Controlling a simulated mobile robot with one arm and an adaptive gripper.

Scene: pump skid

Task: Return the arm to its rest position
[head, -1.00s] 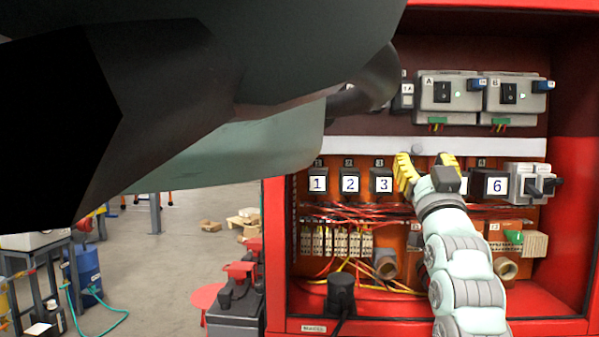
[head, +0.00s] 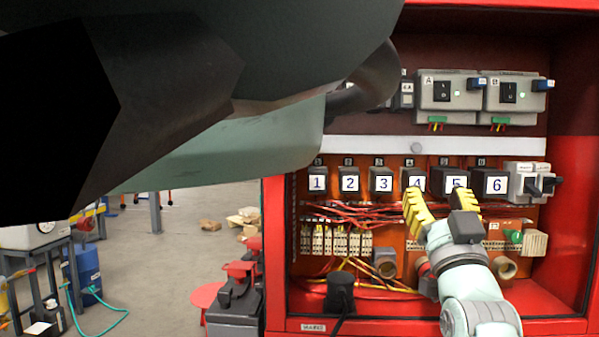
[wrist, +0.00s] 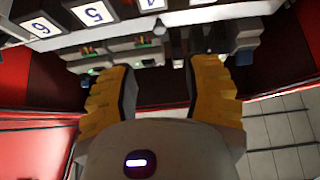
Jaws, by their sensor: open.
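My gripper (head: 440,212) has yellow ridged fingers and a pale green arm behind it. In the head view it is in front of the open red cabinet (head: 276,255), by the numbered blocks, partly covering block 4 (head: 416,182) and block 5 (head: 455,183). Its fingers are apart with nothing between them. In the wrist view my gripper (wrist: 160,90) also shows open and empty, with the cabinet interior upside down beyond it. Whether the fingertips touch anything cannot be told.
Blocks 1 to 3 (head: 349,181) and block 6 (head: 495,184) are clear of the gripper. Two grey switch modules (head: 447,93) sit above. Red and yellow wires (head: 350,212) run below. Dark equipment (head: 235,300) with a red top stands left of the cabinet. Open floor (head: 170,260) lies farther left.

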